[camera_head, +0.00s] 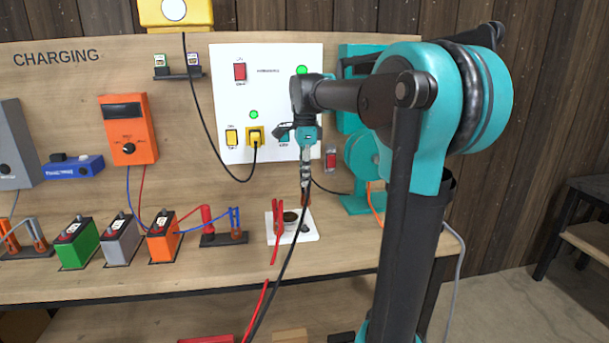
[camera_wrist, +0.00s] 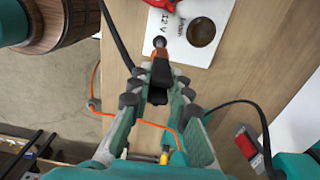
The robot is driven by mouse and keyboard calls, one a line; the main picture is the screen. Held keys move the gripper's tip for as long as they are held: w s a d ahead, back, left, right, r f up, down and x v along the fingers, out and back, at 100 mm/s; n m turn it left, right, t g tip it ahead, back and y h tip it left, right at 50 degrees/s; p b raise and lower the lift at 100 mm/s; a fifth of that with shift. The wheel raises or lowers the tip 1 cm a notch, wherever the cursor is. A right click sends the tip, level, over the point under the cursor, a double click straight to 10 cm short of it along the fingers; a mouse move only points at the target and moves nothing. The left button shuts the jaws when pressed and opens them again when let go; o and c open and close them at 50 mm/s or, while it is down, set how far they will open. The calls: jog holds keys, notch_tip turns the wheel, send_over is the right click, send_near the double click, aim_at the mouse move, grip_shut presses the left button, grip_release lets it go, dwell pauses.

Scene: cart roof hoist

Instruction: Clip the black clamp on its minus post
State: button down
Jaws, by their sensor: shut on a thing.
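My gripper (camera_head: 306,172) is above the white plate (camera_head: 310,236), its fingers pointing down. It also shows in the wrist view (camera_wrist: 158,95), shut on the black clamp (camera_wrist: 160,72). The clamp's copper-coloured jaws point at a small dark post (camera_wrist: 159,42) on the plate and overlap it in that view. In the head view the clamp's tip (camera_head: 306,198) appears above the small dark post (camera_head: 304,228). I cannot tell whether they touch. The red clamp (camera_head: 277,218) stands at the plate's left side; part of it shows in the wrist view (camera_wrist: 162,3).
A black cable (camera_head: 292,250) runs from the clamp over the bench's front edge. A round dark disc (camera_wrist: 201,32) sits beside the post. A teal machine (camera_head: 362,160) stands behind to the right. Several batteries (camera_head: 120,243) stand left; the front bench strip is mostly clear.

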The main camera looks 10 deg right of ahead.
aim_at(304, 198)
jog(key=shift+a, duration=0.1)
jog(key=shift+f, duration=2.9)
jog(key=shift+f, duration=1.6)
jog(key=c, duration=1.3)
grip_release()
jog(key=shift+c, duration=0.2)
jog(key=shift+r, duration=0.1)
notch_tip(304, 198, up, 12)
jog(key=shift+f, duration=0.1)
jog(key=shift+s, duration=0.1)
